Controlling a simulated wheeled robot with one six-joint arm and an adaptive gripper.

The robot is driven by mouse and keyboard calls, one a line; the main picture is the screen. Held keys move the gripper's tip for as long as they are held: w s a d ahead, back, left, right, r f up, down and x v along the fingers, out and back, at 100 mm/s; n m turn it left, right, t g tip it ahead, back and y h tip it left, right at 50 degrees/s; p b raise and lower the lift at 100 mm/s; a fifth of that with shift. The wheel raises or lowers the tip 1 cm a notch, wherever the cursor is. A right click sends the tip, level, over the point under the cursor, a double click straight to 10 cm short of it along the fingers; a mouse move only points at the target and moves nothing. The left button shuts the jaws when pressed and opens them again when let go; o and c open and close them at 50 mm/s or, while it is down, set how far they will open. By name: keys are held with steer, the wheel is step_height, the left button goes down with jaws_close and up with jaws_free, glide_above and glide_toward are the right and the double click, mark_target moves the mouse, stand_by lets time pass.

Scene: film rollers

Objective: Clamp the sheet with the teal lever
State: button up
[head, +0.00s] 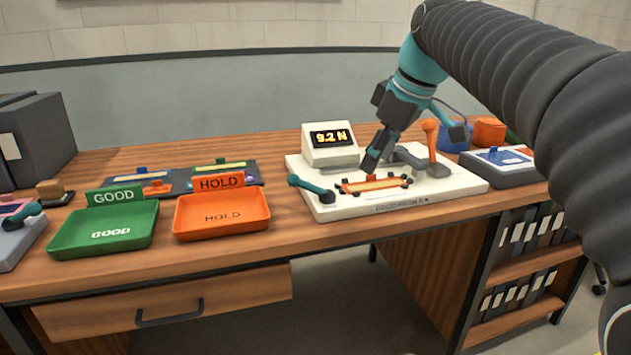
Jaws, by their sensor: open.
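A teal lever (311,189) is at the left front of a white test stand (350,208), with its knob raised toward the left. A flat orange strip (375,184) with dark rollers or knobs at its ends lies on the stand, right of this lever. I cannot tell whether a sheet is under it. Another teal lever (24,213) is at the left edge, on a grey device with a pink flat piece (14,208). My gripper (371,166) is open, pointing down just above the orange strip, right of the stand's teal lever. Its fingertips partly overlap the strip; contact is unclear.
The stand also carries a display (331,139) reading 9.2 N and an upright orange lever (431,145). A green GOOD tray (104,229) and an orange HOLD tray (221,214) stand left. A blue-topped grey device (497,168) and cups (488,132) are right.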

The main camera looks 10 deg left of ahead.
mark_target(303, 181)
steer(key=w+a+r+n+g+y, duration=0.1)
steer(key=w+a+n, duration=0.15)
steer(key=a, duration=0.25)
steer(key=w+a+r+n, duration=0.1)
steer(key=w+a+n, duration=0.15)
steer(key=a, duration=0.25)
steer(key=shift+n, duration=0.4)
steer(key=x, duration=0.4)
steer(key=b+x, duration=0.1)
steer(key=x, duration=0.4)
steer(key=s+b+x, duration=0.1)
steer(key=x, duration=0.4)
steer(key=shift+a+f, duration=0.1)
jaws_close()
